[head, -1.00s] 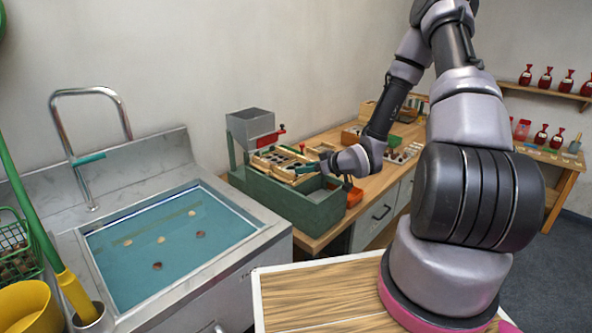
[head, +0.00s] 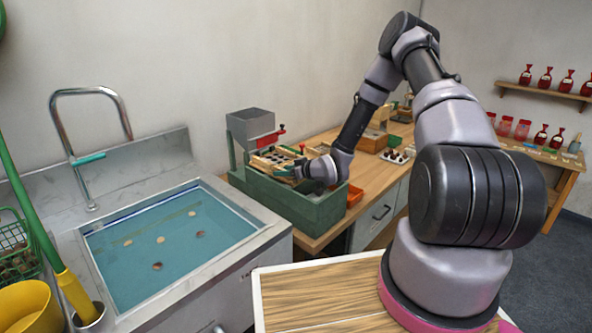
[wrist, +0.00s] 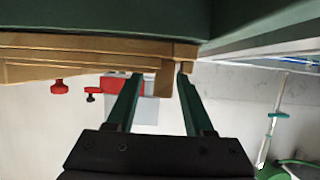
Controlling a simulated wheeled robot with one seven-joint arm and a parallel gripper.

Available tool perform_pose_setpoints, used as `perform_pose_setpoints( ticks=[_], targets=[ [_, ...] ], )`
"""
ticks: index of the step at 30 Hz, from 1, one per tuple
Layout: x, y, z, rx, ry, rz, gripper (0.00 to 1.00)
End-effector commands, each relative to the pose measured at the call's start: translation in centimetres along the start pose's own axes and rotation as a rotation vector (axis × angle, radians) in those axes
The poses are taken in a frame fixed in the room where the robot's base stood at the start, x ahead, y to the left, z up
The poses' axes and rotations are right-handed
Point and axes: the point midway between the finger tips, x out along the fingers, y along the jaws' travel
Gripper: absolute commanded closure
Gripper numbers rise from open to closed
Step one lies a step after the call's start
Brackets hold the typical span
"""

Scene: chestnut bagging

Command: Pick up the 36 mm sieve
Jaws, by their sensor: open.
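A wooden-framed sieve (head: 268,161) sits on the green grading box (head: 272,190) beside the sink; I cannot read a size on it. In the wrist view, its wooden frame (wrist: 70,45) runs across the top under a dark green surface. My gripper (wrist: 159,77) is open, its two green fingers reaching the right end of the wooden frame. A short wooden piece shows between the fingertips; I cannot tell whether they touch it. In the head view, my wrist hides most of my gripper (head: 293,170) at the sieve's right side.
A grey hopper (head: 252,124) with a red clamp stands behind the sieve. The sink (head: 170,235) holds water and several chestnuts to the left. An orange bin (head: 354,196) stands right of the green box. Wooden boxes stand farther back on the bench.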

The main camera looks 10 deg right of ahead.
Motion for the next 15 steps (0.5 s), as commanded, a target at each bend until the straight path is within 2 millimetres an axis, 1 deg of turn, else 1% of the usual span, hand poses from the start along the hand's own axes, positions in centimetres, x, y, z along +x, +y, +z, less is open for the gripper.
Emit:
perform_pose_setpoints(
  ticks=[2, 7, 8, 9, 12, 15],
  targets=[
    [0.35, 0.01, -0.03, 0.000, 0.000, 0.000, 0.47],
    [0.34, 0.02, -0.03, 0.000, 0.000, 0.000, 0.47],
    [0.34, 0.02, -0.03, 0.000, 0.000, 0.000, 0.51],
    [0.34, 0.02, -0.03, 0.000, 0.000, 0.000, 0.67],
    [0.33, 0.02, -0.04, 0.000, 0.000, 0.000, 1.00],
    [0.32, 0.02, -0.04, 0.000, 0.000, 0.000, 1.00]
  ],
)
